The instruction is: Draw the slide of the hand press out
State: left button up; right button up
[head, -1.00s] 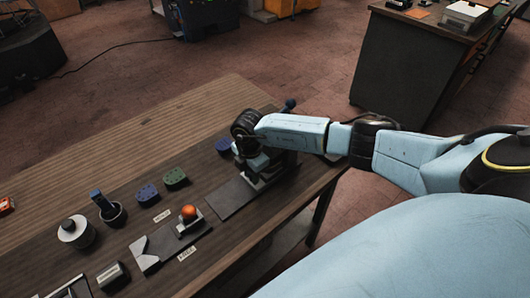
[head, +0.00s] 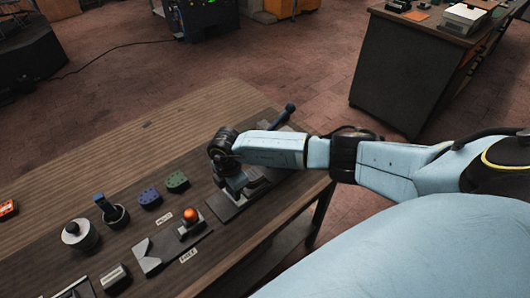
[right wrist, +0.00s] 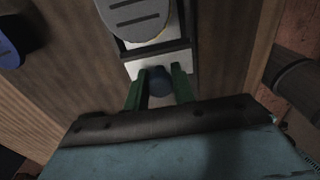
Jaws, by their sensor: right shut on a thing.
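The hand press (head: 262,176) stands near the table's right end, its lever rising to a dark ball (head: 290,108). My right arm covers much of it. My right gripper (head: 233,184) is at its near-left side. In the right wrist view its green fingers (right wrist: 158,84) are shut on a dark blue knob (right wrist: 158,76). The knob sits at the end of the pale slide (right wrist: 150,62), which has a dark crossbar. A grey, rounded sole-like piece with a yellow edge (right wrist: 136,16) lies above the slide. My left gripper is not in view.
A dark plate (head: 226,207) lies before the press. Left of it are an orange ball on a small stand (head: 191,215), a green block (head: 177,181), a blue block (head: 150,197) and a cup with a blue-handled tool (head: 112,212). The far tabletop is largely clear.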

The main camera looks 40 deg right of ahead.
jog(key=shift+s+a, duration=0.15)
jog(key=shift+a, duration=1.2)
jog(key=shift+s+a, duration=0.1)
jog(key=shift+a, duration=1.25)
jog(key=o, duration=1.6)
jog(key=shift+c, duration=0.2)
jog(key=shift+r+p, duration=0.1)
jog(key=shift+p, duration=0.2)
jog(key=shift+r+p, duration=1.65)
jog(key=shift+p, duration=0.05)
jog(key=shift+r+p, duration=1)
